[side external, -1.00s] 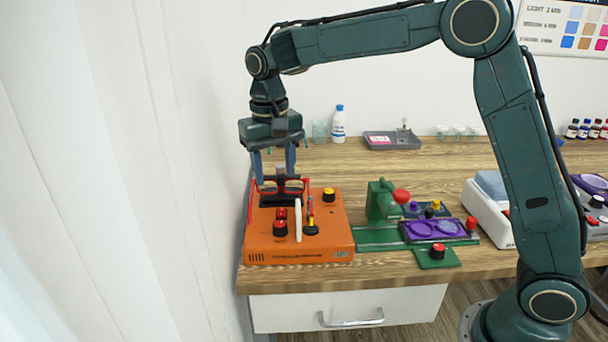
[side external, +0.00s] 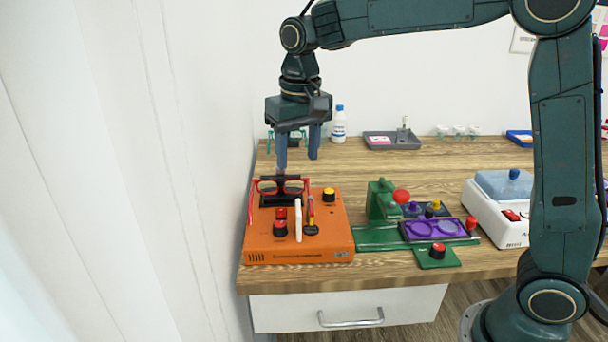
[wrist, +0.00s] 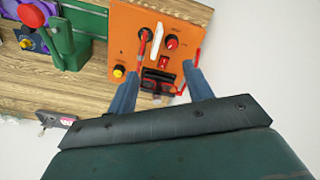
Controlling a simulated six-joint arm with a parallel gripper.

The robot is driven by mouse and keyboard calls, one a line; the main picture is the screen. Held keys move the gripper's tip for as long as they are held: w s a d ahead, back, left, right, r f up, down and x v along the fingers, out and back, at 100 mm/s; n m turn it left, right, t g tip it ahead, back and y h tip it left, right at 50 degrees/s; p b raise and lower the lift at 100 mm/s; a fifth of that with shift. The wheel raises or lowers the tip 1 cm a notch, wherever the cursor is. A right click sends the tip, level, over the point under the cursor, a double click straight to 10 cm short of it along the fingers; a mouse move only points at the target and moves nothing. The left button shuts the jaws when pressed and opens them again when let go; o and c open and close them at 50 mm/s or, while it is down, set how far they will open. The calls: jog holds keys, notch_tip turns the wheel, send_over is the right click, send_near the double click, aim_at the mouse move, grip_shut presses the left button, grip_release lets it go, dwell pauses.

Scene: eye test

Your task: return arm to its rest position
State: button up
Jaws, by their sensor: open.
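My gripper (side external: 298,160) hangs above the back of the orange box in the side view, its two blue fingers apart with nothing between them. In the wrist view the open fingers of my gripper (wrist: 162,90) point toward the orange box (wrist: 185,30). The orange box (side external: 330,232) stands at the left end of the wooden table. Red-framed glasses (side external: 262,188) sit on a black holder at the back of that box, below my fingertips and apart from them.
A green device (side external: 382,205) with a purple tray (side external: 420,229) stands right of the box. A white device (side external: 492,218) is further right, beside my arm. A white bottle (side external: 339,125) and a grey tray (side external: 385,139) are at the back. The table's middle back is clear.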

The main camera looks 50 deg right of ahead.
jog(key=s+d+r+n+t, duration=0.1)
jog(key=s+d+r, duration=0.1)
jog(key=s, duration=0.4)
jog(key=s+d+r+t, duration=0.1)
jog(key=s+d+r, duration=0.1)
jog(key=s, duration=0.4)
jog(key=s+d+f+n+t, duration=0.1)
jog(key=s+f, duration=0.3)
jog(key=s, duration=0.9)
jog(key=shift+s+d+f+n+t, duration=0.2)
jog(key=shift+n+t, duration=0.3)
jog(key=shift+t, duration=0.4)
jog(key=shift+r, duration=0.1)
